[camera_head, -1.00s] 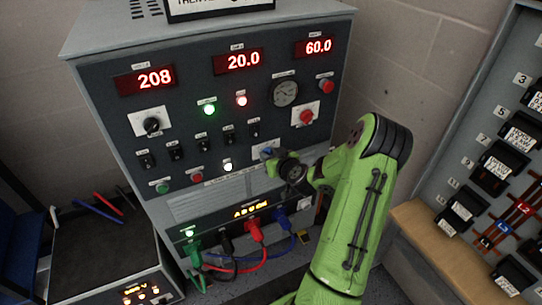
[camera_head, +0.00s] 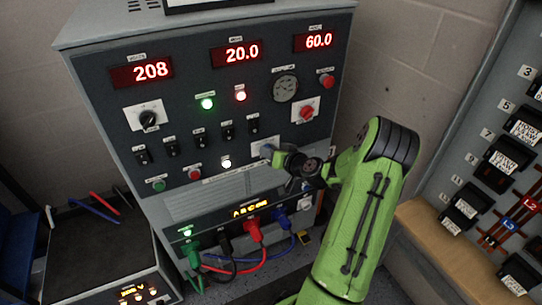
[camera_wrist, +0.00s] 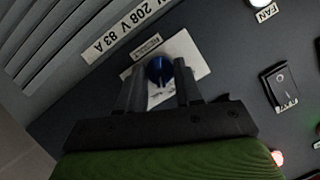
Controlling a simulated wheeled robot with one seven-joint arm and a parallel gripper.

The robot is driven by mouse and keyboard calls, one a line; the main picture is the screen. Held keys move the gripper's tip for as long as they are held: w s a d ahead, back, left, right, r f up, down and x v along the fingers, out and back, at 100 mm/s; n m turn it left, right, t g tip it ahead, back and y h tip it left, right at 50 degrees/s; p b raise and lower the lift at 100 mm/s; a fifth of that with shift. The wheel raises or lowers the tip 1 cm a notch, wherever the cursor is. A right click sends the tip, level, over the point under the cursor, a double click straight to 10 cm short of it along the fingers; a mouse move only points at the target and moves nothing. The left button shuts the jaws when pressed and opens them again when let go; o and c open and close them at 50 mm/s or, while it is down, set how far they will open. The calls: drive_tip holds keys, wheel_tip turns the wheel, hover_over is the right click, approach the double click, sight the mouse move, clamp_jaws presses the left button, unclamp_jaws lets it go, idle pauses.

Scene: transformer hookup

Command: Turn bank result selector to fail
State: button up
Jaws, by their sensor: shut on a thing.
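The bank result selector is a blue knob (camera_wrist: 159,70) on a white plate (camera_wrist: 194,53) with a small label above it in the wrist view. My gripper (camera_wrist: 158,84) has its two dark fingers on either side of the blue knob, shut on it. In the head view, my gripper (camera_head: 272,155) is at the lower right of the console front, and it hides most of the knob; part of the plate (camera_head: 258,147) shows. The markings on the plate are too small and partly covered, so the knob's setting cannot be read.
The console (camera_head: 185,115) has red displays, lamps and a row of black switches (camera_head: 200,140). A rocker switch (camera_wrist: 284,86) is beside the plate. Red, blue, green and black cables (camera_head: 240,262) hang below. A breaker panel (camera_head: 470,150) stands at right.

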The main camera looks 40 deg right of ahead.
drive_tip(key=shift+d+f+m+t+y+b, duration=0.15)
drive_tip(key=shift+m+t+y+b, duration=0.3)
drive_tip(key=shift+m+y, duration=0.7)
drive_tip(key=shift+m+h, duration=0.25)
drive_tip(key=shift+m, duration=0.1)
drive_tip(key=o, duration=1)
drive_tip(key=shift+o, duration=0.2)
drive_tip(key=p+v, duration=0.2)
drive_tip(key=v, duration=1.4)
drive_tip(key=shift+f, duration=0.1)
